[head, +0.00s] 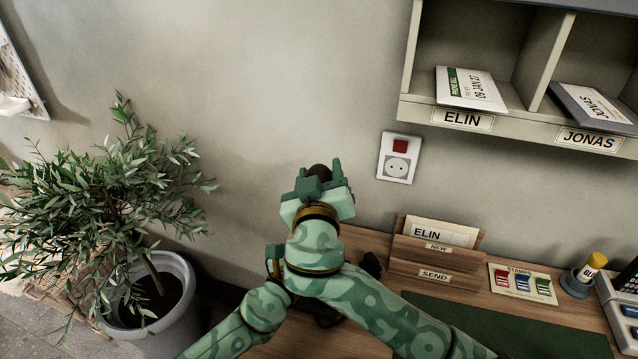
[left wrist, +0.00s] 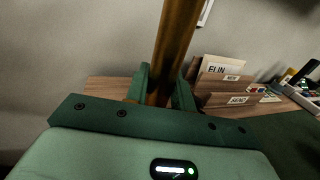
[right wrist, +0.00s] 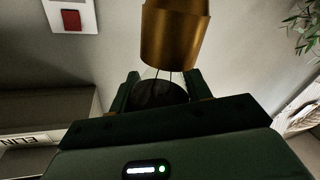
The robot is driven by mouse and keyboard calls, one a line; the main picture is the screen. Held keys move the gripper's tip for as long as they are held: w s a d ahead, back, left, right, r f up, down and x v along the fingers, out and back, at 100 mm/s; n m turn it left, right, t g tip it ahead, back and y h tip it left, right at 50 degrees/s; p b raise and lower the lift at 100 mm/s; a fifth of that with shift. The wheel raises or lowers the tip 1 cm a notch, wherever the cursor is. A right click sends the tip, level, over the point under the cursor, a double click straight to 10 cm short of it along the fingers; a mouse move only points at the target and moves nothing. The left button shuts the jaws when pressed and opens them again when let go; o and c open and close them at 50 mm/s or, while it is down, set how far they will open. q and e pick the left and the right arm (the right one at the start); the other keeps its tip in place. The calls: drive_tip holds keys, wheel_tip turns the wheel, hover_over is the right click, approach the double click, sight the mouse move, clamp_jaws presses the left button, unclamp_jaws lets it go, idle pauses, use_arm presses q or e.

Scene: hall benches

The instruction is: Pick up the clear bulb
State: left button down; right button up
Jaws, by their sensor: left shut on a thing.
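My right gripper (head: 320,172) is raised in front of the wall in the head view. Its fingers stand apart on either side of a dark rounded thing (right wrist: 160,93) in the right wrist view. Thin wires run from it to a brass cylinder (right wrist: 174,36), which looks like a lamp socket. My left gripper (left wrist: 160,92) is shut on an upright brass post (left wrist: 177,40). In the head view my arms largely hide it and the post.
A potted plant (head: 172,305) stands at the left. A wall socket (head: 398,168) and pigeonhole shelf (head: 514,118) are at the right.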

wheel_tip(320, 180, up, 10)
drive_tip(key=shift+r, duration=0.1)
idle(0.4)
use_arm(q)
drive_tip(key=c, duration=1.1)
unclamp_jaws()
drive_tip(key=shift+a, duration=0.1)
